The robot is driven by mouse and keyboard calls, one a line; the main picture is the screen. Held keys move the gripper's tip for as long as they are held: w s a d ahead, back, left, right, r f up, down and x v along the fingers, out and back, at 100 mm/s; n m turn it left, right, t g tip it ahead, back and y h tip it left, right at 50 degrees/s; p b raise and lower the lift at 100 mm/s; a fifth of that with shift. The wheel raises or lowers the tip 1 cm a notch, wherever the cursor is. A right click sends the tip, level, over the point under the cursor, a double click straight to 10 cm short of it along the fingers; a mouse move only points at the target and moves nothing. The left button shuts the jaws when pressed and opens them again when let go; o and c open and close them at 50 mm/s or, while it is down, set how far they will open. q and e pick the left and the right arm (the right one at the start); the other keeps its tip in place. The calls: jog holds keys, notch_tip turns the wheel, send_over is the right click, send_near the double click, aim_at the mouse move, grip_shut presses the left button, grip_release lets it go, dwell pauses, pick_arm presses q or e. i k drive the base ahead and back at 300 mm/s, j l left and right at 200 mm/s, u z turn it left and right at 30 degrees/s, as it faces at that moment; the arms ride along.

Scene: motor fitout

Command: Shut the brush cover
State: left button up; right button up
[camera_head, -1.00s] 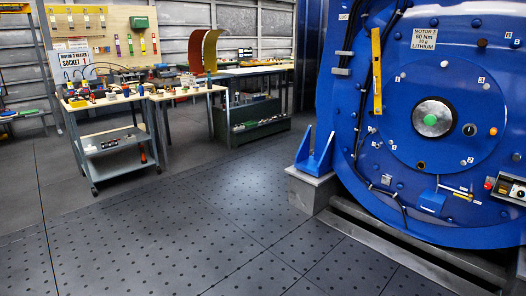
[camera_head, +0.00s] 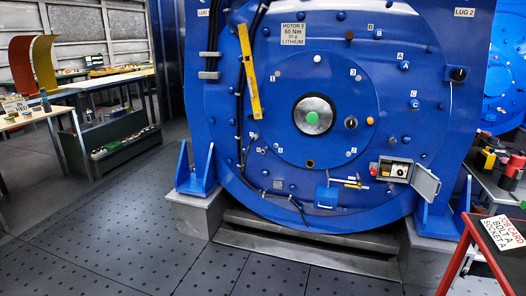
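A large blue motor (camera_head: 232,110) with a round face fills the middle of the view. Low on its face is a small blue square plate or flap (camera_head: 327,195), with a brass-coloured piece (camera_head: 352,183) beside it on the right. Further right, a small grey box (camera_head: 395,169) shows its inside, and its grey door (camera_head: 425,182) stands open to the right. No label shows which of these is the brush cover, so I cannot tell. Neither of my grippers is in view.
Grey plinths (camera_head: 195,212) stand under the motor. Benches (camera_head: 105,80) are at the left. The dark floor (camera_head: 110,235) at front left is clear.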

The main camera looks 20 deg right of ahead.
aim_at(424, 182)
jog(key=i+l+z, duration=0.1)
jog(key=i+z, duration=0.65)
jog(key=i+j+z, duration=0.1)
jog(key=z, duration=0.3)
jog(key=i+z, duration=0.4)
jog(key=i+j+z, duration=0.15)
jog(key=z, duration=0.2)
jog(key=i+j+z, duration=0.25)
jog(key=z, duration=0.15)
jog(key=i+j+z, duration=0.25)
jog(key=z, duration=0.2)
jog(key=i+j+z, duration=0.3)
jog(key=z, duration=0.15)
jog(key=i+j+z, duration=0.35)
jog(key=i+j, duration=0.15)
jog(key=i, duration=0.15)
